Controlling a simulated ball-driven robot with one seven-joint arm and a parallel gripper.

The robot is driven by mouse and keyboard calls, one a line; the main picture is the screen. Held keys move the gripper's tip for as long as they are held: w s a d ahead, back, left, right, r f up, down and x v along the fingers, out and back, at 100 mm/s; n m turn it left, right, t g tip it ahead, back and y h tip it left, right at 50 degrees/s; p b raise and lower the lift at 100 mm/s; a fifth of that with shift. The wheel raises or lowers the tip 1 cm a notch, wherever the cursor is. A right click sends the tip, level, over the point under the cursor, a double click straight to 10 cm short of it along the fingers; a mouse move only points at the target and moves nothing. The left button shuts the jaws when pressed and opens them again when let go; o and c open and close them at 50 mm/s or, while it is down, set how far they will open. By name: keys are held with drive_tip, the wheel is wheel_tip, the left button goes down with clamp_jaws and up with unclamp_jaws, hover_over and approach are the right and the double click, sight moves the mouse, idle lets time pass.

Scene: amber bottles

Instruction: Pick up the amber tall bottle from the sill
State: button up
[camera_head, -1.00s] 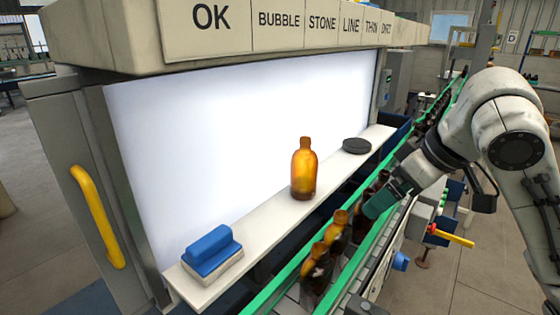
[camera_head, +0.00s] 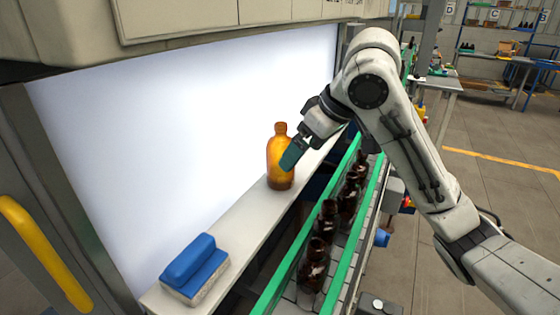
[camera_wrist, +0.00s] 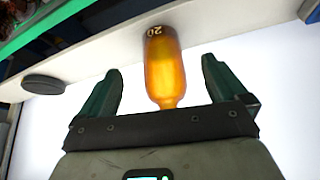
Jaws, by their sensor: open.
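The amber tall bottle (camera_head: 278,168) stands upright on the white sill (camera_head: 228,217) in front of the bright panel. In the wrist view the bottle (camera_wrist: 164,68) lies between the two fingers, with its neck toward the gripper's palm and a white number near its base. My gripper (camera_head: 290,157) is open at the bottle, its green fingertips overlapping the bottle's right side in the head view. In the wrist view my gripper (camera_wrist: 160,85) has a finger on each side, with a gap to the bottle on both sides.
A blue-handled block (camera_head: 192,270) sits on the near end of the sill. A dark round disc (camera_wrist: 44,84) lies on the sill in the wrist view. A green-railed conveyor (camera_head: 290,262) with several dark bottles (camera_head: 315,262) runs alongside the sill.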

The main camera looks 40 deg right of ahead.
sight(286, 139)
drive_tip(key=w, duration=0.2)
drive_tip(key=w+a, duration=0.1)
drive_tip(key=w, duration=0.2)
drive_tip(key=shift+f, duration=0.1)
drive_tip(key=shift+w+f, duration=0.15)
drive_tip(key=shift+f, duration=0.3)
drive_tip(key=c, duration=1.3)
drive_tip(key=shift+r, duration=0.1)
